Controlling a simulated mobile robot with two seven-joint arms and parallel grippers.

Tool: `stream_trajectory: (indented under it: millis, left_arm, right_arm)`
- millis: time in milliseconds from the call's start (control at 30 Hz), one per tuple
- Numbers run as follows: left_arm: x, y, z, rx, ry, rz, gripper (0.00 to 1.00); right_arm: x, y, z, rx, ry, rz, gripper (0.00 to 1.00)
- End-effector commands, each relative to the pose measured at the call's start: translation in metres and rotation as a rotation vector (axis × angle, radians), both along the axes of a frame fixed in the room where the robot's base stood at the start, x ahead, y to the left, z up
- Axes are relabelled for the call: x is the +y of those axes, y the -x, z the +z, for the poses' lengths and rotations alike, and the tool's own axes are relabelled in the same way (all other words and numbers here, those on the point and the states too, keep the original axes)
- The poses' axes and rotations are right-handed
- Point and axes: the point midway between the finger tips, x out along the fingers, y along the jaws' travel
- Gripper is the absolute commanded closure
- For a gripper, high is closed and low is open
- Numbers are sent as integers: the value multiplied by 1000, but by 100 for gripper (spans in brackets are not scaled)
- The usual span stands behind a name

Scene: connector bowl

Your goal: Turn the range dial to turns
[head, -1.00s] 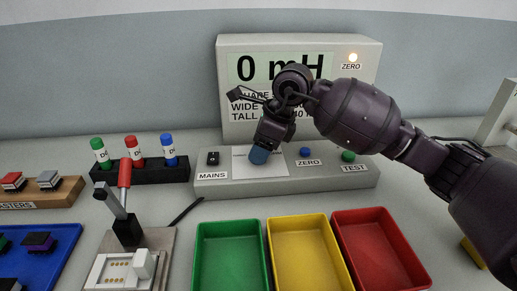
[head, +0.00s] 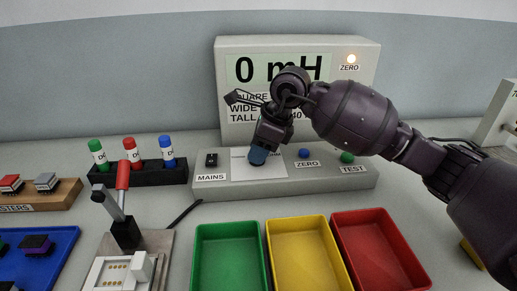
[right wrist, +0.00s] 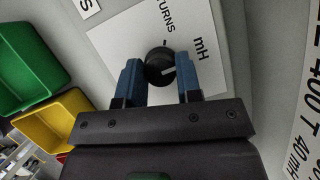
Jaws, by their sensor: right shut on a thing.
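The range dial (right wrist: 157,58) is a small round black knob with a white pointer line, on a white plate (right wrist: 112,42) marked TURNS and mH. In the right wrist view its pointer line points to the right, towards the mH side and away from TURNS. My right gripper (right wrist: 160,78) has one blue finger on each side of the dial and is shut on it. In the head view my right gripper (head: 259,154) reaches down to the plate and hides most of the dial. The display (head: 277,68) reads 0 mH. My left gripper is not in view.
The console (head: 330,182) also carries a MAINS switch (head: 211,160), a blue ZERO button (head: 304,153) and a green TEST button (head: 347,157). Green, yellow and red bins (head: 229,226) stand in front. A lever press (head: 124,230) and marker rack (head: 139,174) are at left.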

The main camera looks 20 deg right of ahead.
Motion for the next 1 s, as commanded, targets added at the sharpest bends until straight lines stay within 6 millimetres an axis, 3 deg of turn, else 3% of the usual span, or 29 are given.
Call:
stream_trajectory:
  millis: [267,1000]
  left_arm:
    - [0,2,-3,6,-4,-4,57]
    - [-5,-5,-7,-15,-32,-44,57]
  right_arm:
    - [-1,-1,-1,2,1,162,91]
    - [0,-3,-4,5,-1,821,91]
